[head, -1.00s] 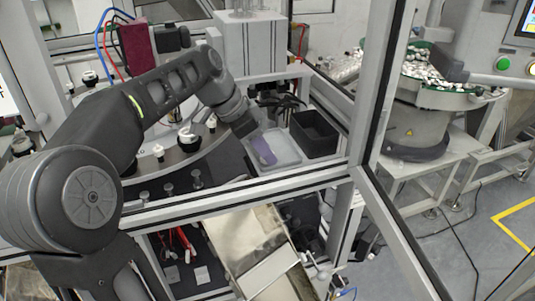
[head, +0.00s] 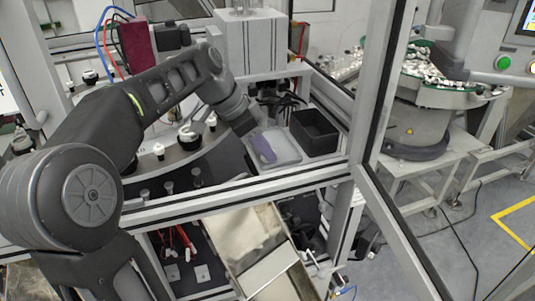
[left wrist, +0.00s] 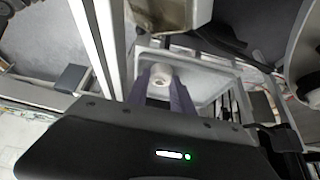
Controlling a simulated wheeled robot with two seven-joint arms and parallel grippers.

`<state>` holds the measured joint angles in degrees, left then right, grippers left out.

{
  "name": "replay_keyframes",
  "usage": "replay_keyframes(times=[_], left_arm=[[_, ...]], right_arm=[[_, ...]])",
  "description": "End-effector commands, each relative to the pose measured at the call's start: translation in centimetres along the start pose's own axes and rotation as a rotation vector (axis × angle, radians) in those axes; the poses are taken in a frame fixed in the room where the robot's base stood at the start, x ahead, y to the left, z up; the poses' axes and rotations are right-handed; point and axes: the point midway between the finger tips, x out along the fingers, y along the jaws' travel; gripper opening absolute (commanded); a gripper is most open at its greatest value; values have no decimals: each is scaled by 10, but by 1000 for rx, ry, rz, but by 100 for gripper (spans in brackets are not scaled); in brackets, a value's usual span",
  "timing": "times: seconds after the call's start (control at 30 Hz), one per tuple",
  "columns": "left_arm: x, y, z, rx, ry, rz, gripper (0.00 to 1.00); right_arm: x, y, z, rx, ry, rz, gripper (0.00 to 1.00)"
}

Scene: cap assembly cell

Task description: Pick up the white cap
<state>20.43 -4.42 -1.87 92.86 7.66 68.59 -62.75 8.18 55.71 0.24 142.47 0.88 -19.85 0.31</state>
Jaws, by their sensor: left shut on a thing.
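The white cap (left wrist: 160,80) shows in the left wrist view as a small round piece between the purple fingers. My left gripper (head: 265,150) is shut on it, over the pale tray (head: 290,158) in the head view. The same gripper shows in the left wrist view (left wrist: 163,88), its fingers on both sides of the cap. In the head view the cap is hidden by the fingers. I cannot tell how far the cap is above the tray floor. My right gripper is not in view.
A black open bin (head: 315,132) stands right next to the tray. A grey frame rail (head: 230,191) crosses in front, and a tall frame post (head: 377,85) stands to the right. Beyond it is a bowl feeder (head: 425,95) full of small parts.

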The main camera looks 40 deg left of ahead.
Motion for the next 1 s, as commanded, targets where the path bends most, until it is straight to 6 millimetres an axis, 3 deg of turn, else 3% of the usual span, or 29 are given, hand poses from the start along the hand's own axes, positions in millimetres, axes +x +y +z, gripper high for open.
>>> replay_keyframes(times=[0.37, 0.57, 0.73, 1.0], left_arm=[[-7, 0, -5, 1, 1, -1, 12], [-32, -1, -19, 3, 3, -2, 12], [-71, 0, -42, 2, 2, -3, 12], [-85, 1, -50, 3, 3, -1, 12]], right_arm=[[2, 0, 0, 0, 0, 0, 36], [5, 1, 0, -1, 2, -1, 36], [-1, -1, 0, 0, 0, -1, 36], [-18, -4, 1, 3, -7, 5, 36]])
